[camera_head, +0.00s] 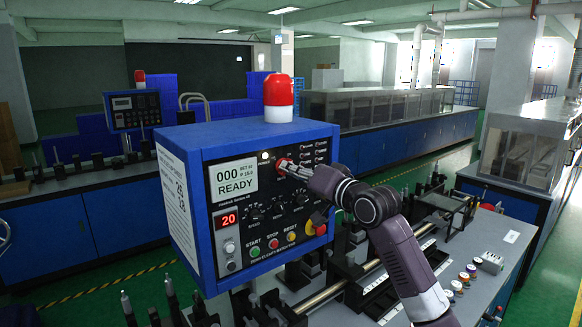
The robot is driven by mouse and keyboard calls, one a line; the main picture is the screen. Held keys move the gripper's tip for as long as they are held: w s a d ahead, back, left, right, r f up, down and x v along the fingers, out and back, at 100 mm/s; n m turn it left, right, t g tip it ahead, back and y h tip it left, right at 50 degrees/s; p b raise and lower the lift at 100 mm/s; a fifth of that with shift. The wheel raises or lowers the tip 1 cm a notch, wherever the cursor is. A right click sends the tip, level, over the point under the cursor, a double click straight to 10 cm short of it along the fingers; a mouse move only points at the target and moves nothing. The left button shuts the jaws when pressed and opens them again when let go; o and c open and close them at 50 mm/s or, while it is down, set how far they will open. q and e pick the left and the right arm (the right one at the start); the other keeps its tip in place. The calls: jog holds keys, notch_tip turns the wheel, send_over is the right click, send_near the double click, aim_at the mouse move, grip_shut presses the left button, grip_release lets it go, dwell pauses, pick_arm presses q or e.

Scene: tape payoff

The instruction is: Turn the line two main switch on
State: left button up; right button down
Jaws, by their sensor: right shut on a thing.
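A blue control box (240,136) stands in the middle, its front panel turned to the right. Its display (234,180) reads "000" and "READY", and a smaller red display (228,219) reads "20". My right gripper (286,166) reaches in from the right and is shut on a red knob (281,163) at the panel's upper middle; its fingers hide part of that knob. A red and yellow rotary switch (317,220) sits at the panel's lower right. I cannot read which one is marked as the line two main switch. My left gripper is not in view.
A red and white beacon (278,99) tops the box. Black knobs (277,209) and green, red and amber buttons (272,243) lie below the gripper. Another blue control box (134,109) stands behind left. Machine parts and rails (342,286) fill the bench below.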

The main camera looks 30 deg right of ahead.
jog(key=shift+m, duration=0.6)
jog(key=c, duration=2)
grip_release()
jog(key=shift+c, duration=0.2)
jog(key=s+d, duration=0.1)
jog(key=s, duration=1.1)
